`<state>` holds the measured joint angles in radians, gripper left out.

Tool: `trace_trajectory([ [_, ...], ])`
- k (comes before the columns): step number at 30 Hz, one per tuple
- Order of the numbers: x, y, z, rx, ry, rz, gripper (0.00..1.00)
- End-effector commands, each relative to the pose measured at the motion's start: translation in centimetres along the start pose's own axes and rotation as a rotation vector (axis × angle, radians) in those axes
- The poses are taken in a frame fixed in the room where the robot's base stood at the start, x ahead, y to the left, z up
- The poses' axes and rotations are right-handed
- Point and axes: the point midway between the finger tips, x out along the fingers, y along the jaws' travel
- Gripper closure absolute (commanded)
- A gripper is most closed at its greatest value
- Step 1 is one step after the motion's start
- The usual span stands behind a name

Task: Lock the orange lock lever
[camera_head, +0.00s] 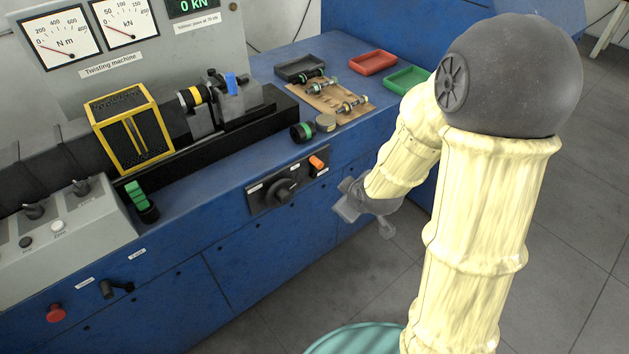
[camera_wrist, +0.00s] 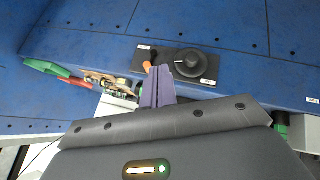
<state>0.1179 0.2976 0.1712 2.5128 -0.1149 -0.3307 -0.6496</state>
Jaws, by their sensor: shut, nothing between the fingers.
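The orange lock lever (camera_head: 317,162) sits at the right end of a black panel on the blue cabinet front, beside a black rotary knob (camera_head: 286,190). In the wrist view the lever (camera_wrist: 147,66) shows just left of my fingertips, partly hidden by them, with the knob (camera_wrist: 190,64) to their right. My gripper (camera_head: 347,207) is in front of the cabinet, to the lower right of the lever in the head view. Its purple fingers (camera_wrist: 160,71) are shut and empty, pointing toward the panel. I cannot tell whether they touch the lever.
On the bench top are a black tray (camera_head: 300,68), a red tray (camera_head: 373,63), a green tray (camera_head: 408,80) and specimens on a brown board (camera_head: 328,105). A twisting machine with a yellow guard (camera_head: 132,130) stands left. Floor in front of the cabinet is partly clear.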

Motion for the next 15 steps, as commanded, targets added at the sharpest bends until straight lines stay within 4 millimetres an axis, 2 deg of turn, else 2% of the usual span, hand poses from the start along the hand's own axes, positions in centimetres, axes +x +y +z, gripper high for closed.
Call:
trace_trajectory([
  [1, 2.2, -0.6, 0.3, -0.058, 0.037, 0.009, 1.00],
  [3, 4.0, -0.8, -0.2, -0.146, 0.095, 0.033, 1.00],
  [9, 8.4, -1.5, -1.5, -0.373, 0.261, 0.126, 1.00],
  [15, 12.0, -2.3, -2.6, -0.565, 0.412, 0.262, 1.00],
])
